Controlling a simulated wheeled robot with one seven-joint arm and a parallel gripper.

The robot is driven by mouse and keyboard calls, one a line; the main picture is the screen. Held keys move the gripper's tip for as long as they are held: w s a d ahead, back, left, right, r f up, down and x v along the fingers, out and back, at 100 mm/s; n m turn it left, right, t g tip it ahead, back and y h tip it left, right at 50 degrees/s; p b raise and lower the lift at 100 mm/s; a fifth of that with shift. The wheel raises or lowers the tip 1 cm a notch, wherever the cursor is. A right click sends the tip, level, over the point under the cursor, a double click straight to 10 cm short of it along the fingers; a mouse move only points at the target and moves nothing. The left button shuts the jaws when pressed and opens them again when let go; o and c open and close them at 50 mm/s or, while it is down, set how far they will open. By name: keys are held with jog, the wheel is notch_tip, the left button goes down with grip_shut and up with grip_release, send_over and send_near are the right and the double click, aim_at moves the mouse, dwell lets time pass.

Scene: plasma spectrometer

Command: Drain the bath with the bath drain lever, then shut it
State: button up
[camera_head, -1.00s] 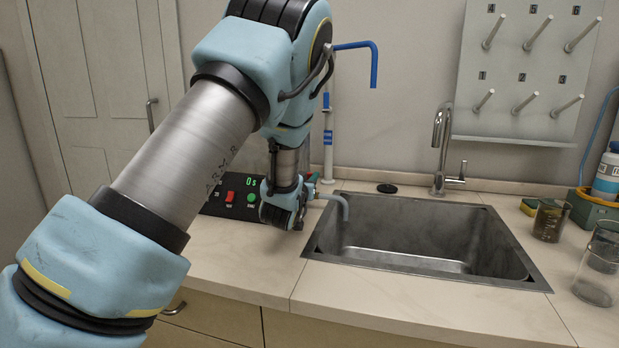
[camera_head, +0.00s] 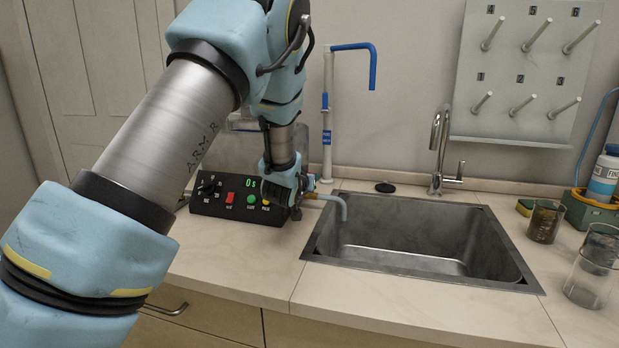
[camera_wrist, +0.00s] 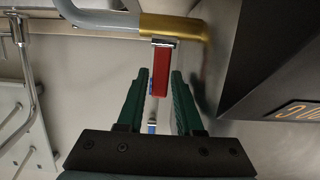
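The bath drain lever is a red bar (camera_wrist: 161,75) on a brass pipe (camera_wrist: 172,27) with a grey spout (camera_wrist: 95,18) in the wrist view. My gripper (camera_wrist: 161,74) is open, its green fingers on either side of the lever with gaps visible. In the head view my gripper (camera_head: 297,208) is beside the drain pipe, largely covering the lever. The spout (camera_head: 340,208) bends down over the left edge of the sink (camera_head: 390,262). The bath's dark control panel (camera_head: 212,208) reads 0 s; the arm hides part of the bath.
A blue-tipped water pipe (camera_head: 373,68) stands behind the gripper. The sink has a chrome faucet (camera_head: 438,150). Beakers (camera_head: 545,222) and a bottle (camera_head: 604,178) stand at right. A peg board (camera_head: 525,60) hangs on the wall. The front counter (camera_head: 400,307) is clear.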

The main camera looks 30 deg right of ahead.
jog(key=shift+s+a, duration=0.1)
jog(key=b+v, duration=0.3)
jog(key=v, duration=0.7)
jog(key=shift+s, duration=0.2)
jog(key=shift+a+r, duration=0.15)
